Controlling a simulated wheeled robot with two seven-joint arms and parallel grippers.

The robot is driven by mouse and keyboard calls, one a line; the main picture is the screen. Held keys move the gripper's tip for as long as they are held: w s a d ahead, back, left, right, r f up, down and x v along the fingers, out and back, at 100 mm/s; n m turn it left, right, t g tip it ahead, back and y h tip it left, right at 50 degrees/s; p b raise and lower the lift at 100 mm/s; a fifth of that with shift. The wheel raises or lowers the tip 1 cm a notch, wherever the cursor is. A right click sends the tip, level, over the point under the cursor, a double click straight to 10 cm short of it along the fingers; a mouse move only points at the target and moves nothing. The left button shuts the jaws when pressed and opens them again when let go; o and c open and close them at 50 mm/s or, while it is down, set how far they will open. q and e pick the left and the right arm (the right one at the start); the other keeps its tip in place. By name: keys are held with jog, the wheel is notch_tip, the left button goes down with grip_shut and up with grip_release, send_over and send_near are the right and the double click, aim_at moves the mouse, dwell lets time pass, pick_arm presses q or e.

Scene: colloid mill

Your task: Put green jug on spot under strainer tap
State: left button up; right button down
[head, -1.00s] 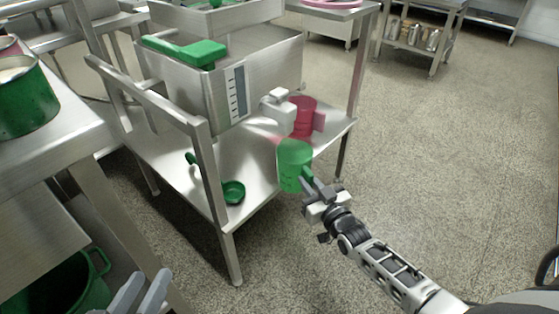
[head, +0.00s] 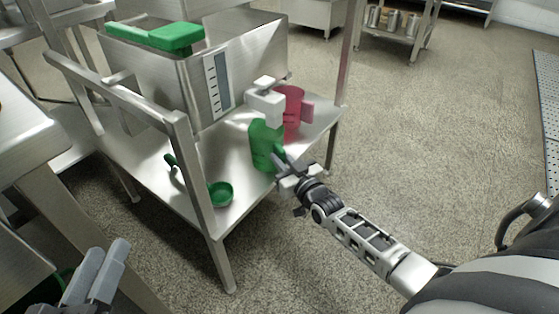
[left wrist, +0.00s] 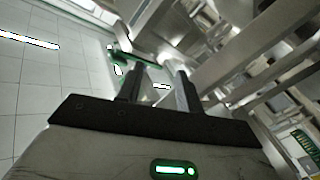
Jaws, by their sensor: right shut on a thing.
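The green jug (head: 264,143) is in the head view, at the front edge of the cart's lower shelf, close under the white tap (head: 266,101) of the steel strainer box (head: 190,85). My right gripper (head: 284,164) is shut on the jug at its near right side. The tap overlaps the jug's top, and I cannot tell whether the jug's base touches the shelf. A red jug (head: 291,108) stands just behind the tap. My left gripper (head: 97,270) is at the lower left, away from the jug. In the left wrist view its two fingers (left wrist: 160,85) stand apart with nothing seen between them.
The lower shelf (head: 150,160) also holds a green ladle (head: 220,194). A cart post (head: 195,180) rises at the shelf's near corner. A green-handled tool (head: 165,37) lies on the strainer box. The floor to the right is open.

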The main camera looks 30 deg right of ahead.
pick_arm(q)
jog(key=shift+f, duration=0.1)
pick_arm(e)
jog(key=c, duration=1.4)
grip_release()
